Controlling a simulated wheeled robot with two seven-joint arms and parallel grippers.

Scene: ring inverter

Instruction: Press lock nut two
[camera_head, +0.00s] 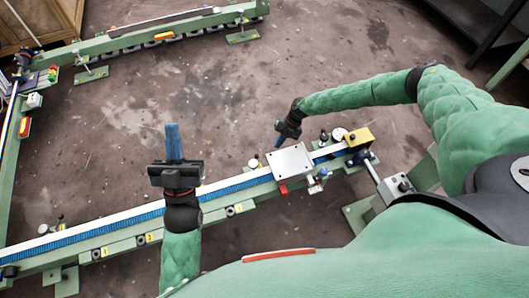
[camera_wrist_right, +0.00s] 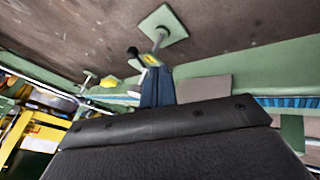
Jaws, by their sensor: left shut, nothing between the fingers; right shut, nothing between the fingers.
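Dark round nut-like parts, such as one near the middle (camera_head: 229,211) and one further left (camera_head: 96,254), sit beside small yellow labels on the near side of the conveyor. I cannot tell for certain which is lock nut two. My left gripper (camera_head: 173,141) is shut and empty, its blue fingers pointing away above the far side of the conveyor. My right gripper (camera_head: 281,141) is shut and empty, beyond the conveyor near the grey plate. Its blue fingers also show in the right wrist view (camera_wrist_right: 157,87), beside a black-tipped part (camera_wrist_right: 133,53) in the picture; contact is unclear.
The conveyor (camera_head: 100,230) with its blue belt runs diagonally across the front. A grey square plate (camera_head: 290,161) and a yellow block (camera_head: 358,138) stand at its right end. A grey control box (camera_head: 397,186) is nearby. A second green conveyor (camera_head: 150,36) lies at the back; open floor lies between.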

